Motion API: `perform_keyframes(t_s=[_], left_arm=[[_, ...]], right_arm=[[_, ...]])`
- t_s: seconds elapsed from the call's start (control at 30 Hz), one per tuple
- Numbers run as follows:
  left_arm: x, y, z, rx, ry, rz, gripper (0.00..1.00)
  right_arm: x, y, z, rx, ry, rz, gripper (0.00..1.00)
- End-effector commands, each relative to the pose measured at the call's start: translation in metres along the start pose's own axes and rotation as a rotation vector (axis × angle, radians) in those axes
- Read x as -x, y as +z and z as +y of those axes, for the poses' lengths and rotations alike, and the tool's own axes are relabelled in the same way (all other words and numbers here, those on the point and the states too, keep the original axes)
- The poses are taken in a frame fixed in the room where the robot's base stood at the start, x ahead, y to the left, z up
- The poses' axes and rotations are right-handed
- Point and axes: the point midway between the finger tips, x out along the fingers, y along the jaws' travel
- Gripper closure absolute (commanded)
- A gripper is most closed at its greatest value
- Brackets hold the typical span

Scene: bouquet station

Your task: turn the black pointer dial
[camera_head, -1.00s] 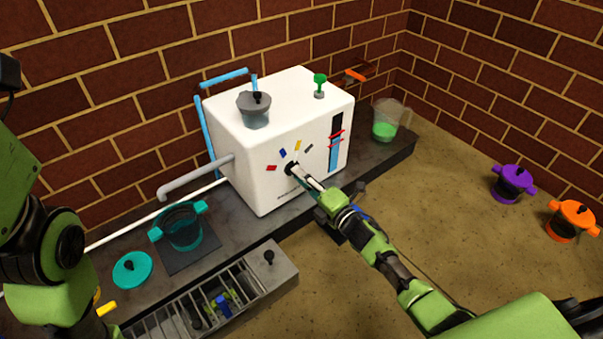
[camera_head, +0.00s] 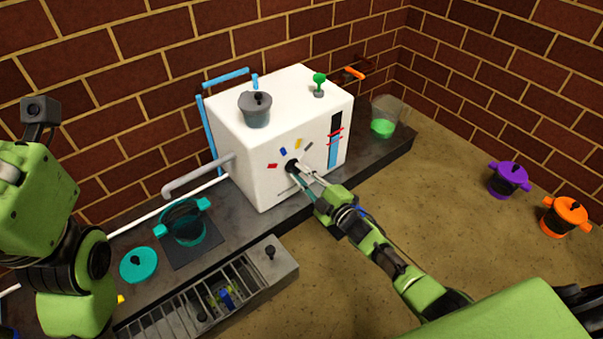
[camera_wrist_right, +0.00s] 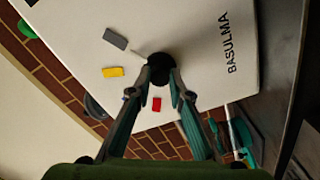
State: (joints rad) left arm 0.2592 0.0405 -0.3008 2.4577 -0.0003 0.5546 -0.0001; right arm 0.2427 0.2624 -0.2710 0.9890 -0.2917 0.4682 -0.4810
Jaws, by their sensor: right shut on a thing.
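The black pointer dial (camera_head: 291,166) is on the front of the white machine (camera_head: 262,178), below red (camera_head: 272,166), blue (camera_head: 283,151), yellow (camera_head: 298,143) and grey (camera_head: 308,146) marks. My right gripper (camera_head: 299,170) is shut on the dial. In the right wrist view its two fingertips (camera_wrist_right: 162,82) sit on either side of the dial (camera_wrist_right: 159,66). There the dial's pale pointer (camera_wrist_right: 138,57) points between the grey mark (camera_wrist_right: 115,39) and the yellow mark (camera_wrist_right: 113,72), nearer the grey. My left arm (camera_head: 65,230) is at the left; its gripper does not show.
A grey pot (camera_head: 255,112) and a green knob (camera_head: 319,82) are on top of the machine. A grey pipe (camera_head: 190,180) juts from its left side. A teal pot (camera_head: 184,224) and a slatted tray (camera_head: 190,297) lie to the left. A glass beaker (camera_head: 384,122) stands right.

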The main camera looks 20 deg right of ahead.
Motion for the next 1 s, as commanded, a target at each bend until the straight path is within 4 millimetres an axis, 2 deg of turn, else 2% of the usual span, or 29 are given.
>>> perform_keyframes(t_s=[0.53,0.57,0.6,0.63,1.0], left_arm=[[0.0029,0.0028,-0.0004,0.001,-0.002,-0.014,1.00],[0.0029,0.0028,-0.0004,0.001,-0.002,-0.014,1.00],[0.0029,0.0028,-0.0004,0.001,-0.002,-0.014,1.00],[0.0028,0.0028,-0.0004,0.001,-0.002,-0.014,1.00],[-0.0004,-0.0002,-0.0004,-0.002,0.003,-0.001,1.00]], right_arm=[[0.0005,0.0014,-0.0005,-0.027,-0.001,-0.003,1.00],[0.0004,0.0014,-0.0005,-0.027,-0.001,-0.003,0.79],[0.0005,0.0014,-0.0005,-0.026,-0.001,-0.003,0.69],[0.0004,0.0013,-0.0005,-0.026,-0.001,-0.003,0.65],[0.0023,0.0006,-0.0005,-0.026,-0.001,-0.001,0.65]])
